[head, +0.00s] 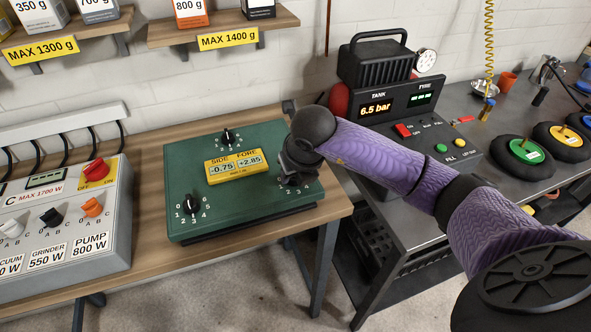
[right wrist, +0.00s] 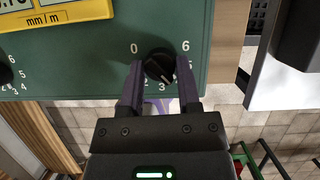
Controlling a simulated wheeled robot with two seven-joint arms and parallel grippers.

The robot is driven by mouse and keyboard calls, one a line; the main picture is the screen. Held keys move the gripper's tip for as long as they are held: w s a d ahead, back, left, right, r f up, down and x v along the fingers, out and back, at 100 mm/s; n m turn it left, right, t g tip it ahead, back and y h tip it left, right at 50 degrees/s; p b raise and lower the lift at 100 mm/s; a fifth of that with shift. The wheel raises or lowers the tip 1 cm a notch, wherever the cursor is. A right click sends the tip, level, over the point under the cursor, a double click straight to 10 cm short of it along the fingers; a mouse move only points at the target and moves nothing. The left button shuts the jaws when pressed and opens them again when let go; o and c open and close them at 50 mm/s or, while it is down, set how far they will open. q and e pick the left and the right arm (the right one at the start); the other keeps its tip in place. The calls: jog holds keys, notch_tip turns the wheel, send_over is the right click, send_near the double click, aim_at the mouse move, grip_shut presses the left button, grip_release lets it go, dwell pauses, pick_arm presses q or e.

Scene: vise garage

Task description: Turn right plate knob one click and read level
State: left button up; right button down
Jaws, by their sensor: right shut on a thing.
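The green plate (head: 190,160) lies on the wooden bench. Its yellow level display (head: 236,167) reads SIDE -0.75 and FORE +2.85. My right gripper (head: 293,176) is over the plate's right knob, mostly covering it. In the right wrist view my right gripper (right wrist: 160,88) is shut on the black right knob (right wrist: 159,66), one finger on each side. The knob's white mark points down and right, between the 3 and the 5; the 4 is hidden by a finger. The back knob (head: 228,137) and the left knob (head: 189,207) stand free. My left gripper is out of view.
A grey power box (head: 65,225) with switches stands left of the plate. To the right, a dark bench holds a compressor panel (head: 400,115) reading 6.5 bar and several small wheels (head: 524,152). Bare wood surrounds the plate.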

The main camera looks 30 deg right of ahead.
dwell(0.4)
jog(key=shift+c, duration=1.6)
grip_release()
jog(key=p+v, duration=0.2)
jog(key=v, duration=0.8)
jog(key=shift+p, duration=0.3)
jog(key=shift+w, duration=0.1)
